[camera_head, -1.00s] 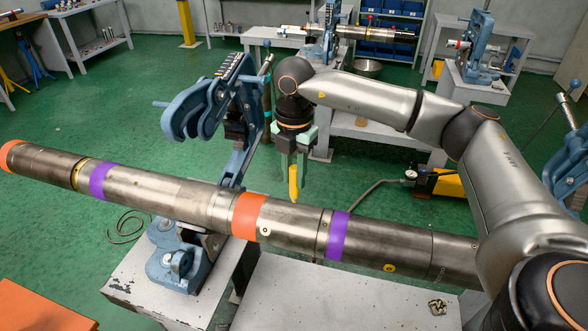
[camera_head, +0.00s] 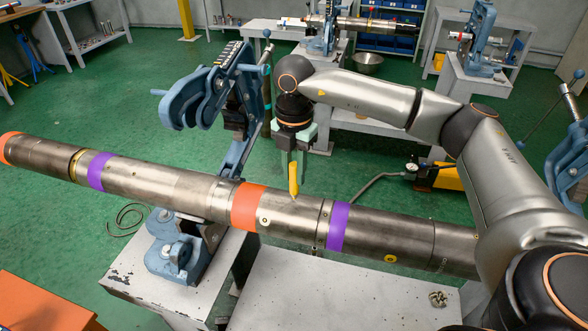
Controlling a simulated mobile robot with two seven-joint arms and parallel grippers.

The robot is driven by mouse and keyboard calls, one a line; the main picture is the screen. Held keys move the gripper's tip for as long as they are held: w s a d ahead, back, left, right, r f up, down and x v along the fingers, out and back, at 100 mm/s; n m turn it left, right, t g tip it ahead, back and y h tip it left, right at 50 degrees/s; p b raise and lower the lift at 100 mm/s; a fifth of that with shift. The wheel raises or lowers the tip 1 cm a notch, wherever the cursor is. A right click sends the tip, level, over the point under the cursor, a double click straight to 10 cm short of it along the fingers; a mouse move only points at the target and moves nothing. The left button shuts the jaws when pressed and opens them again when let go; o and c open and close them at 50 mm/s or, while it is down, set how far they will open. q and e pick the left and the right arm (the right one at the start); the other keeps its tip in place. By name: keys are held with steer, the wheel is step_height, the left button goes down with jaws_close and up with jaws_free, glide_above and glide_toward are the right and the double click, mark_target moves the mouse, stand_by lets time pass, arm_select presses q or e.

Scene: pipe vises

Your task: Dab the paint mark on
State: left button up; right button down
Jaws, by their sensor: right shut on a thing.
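A long steel pipe (camera_head: 170,185) lies across the view, with orange and purple bands. My right gripper (camera_head: 293,165) points down, shut on a yellow paint marker (camera_head: 294,180). The marker's tip is at or just above the pipe's upper side, between the orange band (camera_head: 248,206) and the right purple band (camera_head: 338,226). I cannot tell whether it touches. No fresh paint mark is clear there. The blue pipe vise (camera_head: 185,250) under the pipe has its upper jaw (camera_head: 205,95) swung open. My left gripper is not in view.
A grey bench top (camera_head: 330,290) lies below the pipe, with a small metal piece (camera_head: 437,299) on it. Another blue vise (camera_head: 570,165) stands at the right edge. An orange surface (camera_head: 40,302) is at the lower left. Green floor is open behind.

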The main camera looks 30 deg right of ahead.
steer(key=shift+f, duration=0.45)
stand_by(0.8)
stand_by(1.0)
step_height(320, 180, up, 5)
steer(key=p, duration=0.3)
steer(key=shift+r+p, duration=0.1)
steer(key=shift+p, duration=0.25)
steer(key=shift+r, duration=0.95)
